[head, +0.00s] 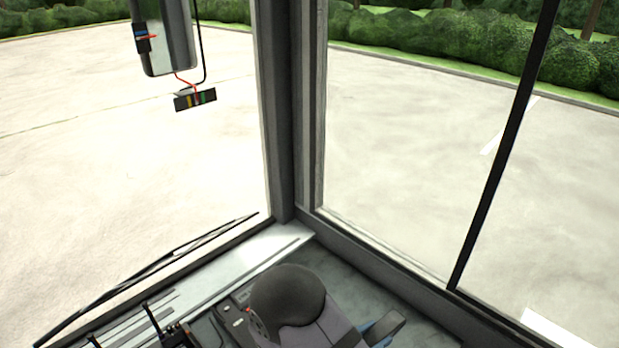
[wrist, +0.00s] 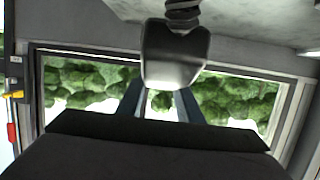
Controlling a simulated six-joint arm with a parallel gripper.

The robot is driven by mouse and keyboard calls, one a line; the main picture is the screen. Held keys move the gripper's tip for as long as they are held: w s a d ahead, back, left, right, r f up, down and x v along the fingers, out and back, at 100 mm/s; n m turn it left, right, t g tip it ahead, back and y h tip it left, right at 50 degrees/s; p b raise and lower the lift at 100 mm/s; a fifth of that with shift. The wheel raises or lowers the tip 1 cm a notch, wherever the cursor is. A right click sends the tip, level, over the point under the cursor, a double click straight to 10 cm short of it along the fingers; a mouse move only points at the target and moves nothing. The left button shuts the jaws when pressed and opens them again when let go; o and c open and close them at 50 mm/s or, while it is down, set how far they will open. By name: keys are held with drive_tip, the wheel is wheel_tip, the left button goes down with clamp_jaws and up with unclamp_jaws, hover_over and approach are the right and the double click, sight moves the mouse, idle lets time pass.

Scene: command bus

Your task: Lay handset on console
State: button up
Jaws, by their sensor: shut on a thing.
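The handset (wrist: 175,55) is a smooth grey block with a dark coiled cord at its top in the wrist view. My gripper (wrist: 158,100) has two blue-grey fingers, shut on the handset at its lower part. In the head view, my gripper (head: 372,330) shows at the bottom edge, partly cut off, beside a grey piece that looks like the handset (head: 390,326). A dark panel with small buttons, perhaps the console (head: 234,320), lies left of my arm and is partly hidden by it. I cannot tell the handset's gap to it.
A pale dashboard ledge (head: 235,268) runs under the windscreen. A dark window post (head: 283,120) stands at the corner. The grey floor or shelf area (head: 350,270) right of the ledge looks clear.

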sight(372, 337)
wheel_tip(372, 337, up, 8)
drive_tip(key=p, duration=0.6)
drive_tip(key=shift+f, duration=0.1)
drive_tip(key=shift+a+f+b, duration=0.15)
drive_tip(key=shift+f+b, duration=0.5)
drive_tip(key=s+f+b, duration=0.1)
drive_tip(key=f+b, duration=0.1)
drive_tip(key=b, duration=0.1)
drive_tip(key=a+f+n+y+b, duration=0.1)
drive_tip(key=f+b, duration=0.2)
drive_tip(key=b, duration=0.1)
drive_tip(key=s+f+y+b, duration=0.1)
drive_tip(key=f+b, duration=0.2)
drive_tip(key=shift+s+a+b, duration=0.3)
drive_tip(key=shift+f, duration=5)
drive_tip(key=shift+f, duration=0.1)
